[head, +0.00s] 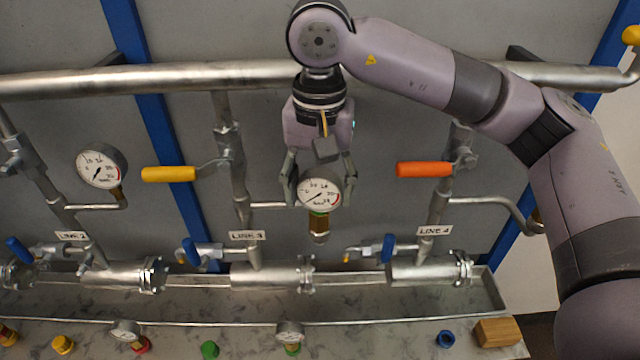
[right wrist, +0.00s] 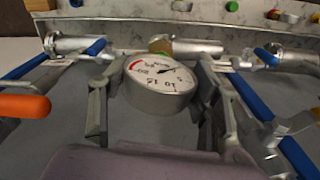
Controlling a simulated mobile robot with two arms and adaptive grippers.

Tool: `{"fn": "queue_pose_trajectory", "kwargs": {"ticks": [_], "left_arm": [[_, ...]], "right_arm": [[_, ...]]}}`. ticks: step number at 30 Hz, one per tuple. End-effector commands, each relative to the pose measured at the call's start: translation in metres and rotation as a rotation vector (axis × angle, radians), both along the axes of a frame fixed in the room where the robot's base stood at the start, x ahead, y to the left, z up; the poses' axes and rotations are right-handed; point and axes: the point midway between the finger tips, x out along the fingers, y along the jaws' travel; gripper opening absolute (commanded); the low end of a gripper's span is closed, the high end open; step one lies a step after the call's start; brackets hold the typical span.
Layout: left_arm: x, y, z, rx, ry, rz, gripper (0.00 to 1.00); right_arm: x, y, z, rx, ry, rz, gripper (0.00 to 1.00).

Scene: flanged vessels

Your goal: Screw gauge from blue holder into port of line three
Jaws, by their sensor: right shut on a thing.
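My right gripper (head: 319,200) is shut on a white-faced gauge (head: 320,190) with a green band and brass stem pointing down. In the right wrist view the gauge (right wrist: 160,88) sits between both fingers. The line three side pipe (head: 270,205) runs right from its riser and passes behind the gripper and gauge. Its port end is hidden, so I cannot tell whether the stem touches it. The "LINE 3" label (head: 247,236) is left of the gauge. The blue holder (head: 445,339) on the bench is empty. My left gripper is not in view.
A yellow lever (head: 168,174) and an orange lever (head: 424,169) flank the gripper. A mounted gauge (head: 101,167) is on line two. Gauges also stand in a red holder (head: 140,346) and a green holder (head: 292,349). A wooden block (head: 498,332) lies at the bench's right end.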

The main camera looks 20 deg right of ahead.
Motion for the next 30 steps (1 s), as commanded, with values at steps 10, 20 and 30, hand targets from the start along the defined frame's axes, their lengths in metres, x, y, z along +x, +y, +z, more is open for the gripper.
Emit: {"fn": "queue_pose_trajectory", "kwargs": {"ticks": [10,20,30], "left_arm": [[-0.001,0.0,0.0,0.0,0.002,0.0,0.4],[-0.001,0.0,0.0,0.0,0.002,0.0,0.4],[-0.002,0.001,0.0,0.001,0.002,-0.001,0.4]], "right_arm": [[0.0,0.0,0.0,0.0,-0.001,-0.023,0.67],[0.0,0.0,0.0,0.0,-0.001,-0.022,0.8],[0.001,0.0,0.015,-0.001,-0.004,-0.022,0.8]]}}
